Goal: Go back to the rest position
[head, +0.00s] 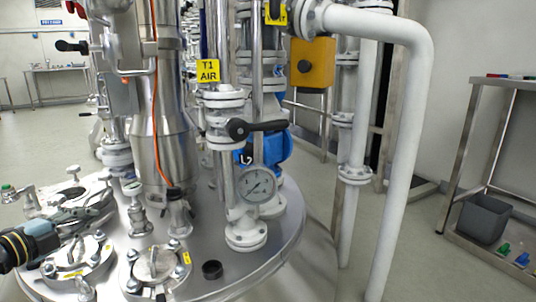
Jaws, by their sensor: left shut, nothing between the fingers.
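My left gripper (103,200) is at the lower left, its arm coming in from the left edge. It is shut and holds nothing. It hangs over the left part of the reactor's steel lid (215,262), in front of the round clamped ports there. I cannot tell whether it touches any fitting. My right gripper is not in view.
On the lid stand a hatch (153,265), a black cap (212,269), a pressure gauge (257,184) and a valve with a black handle (255,128). White pipes (402,150) rise at the right. A steel rack (500,240) holds a grey bin (482,219). Open floor lies between.

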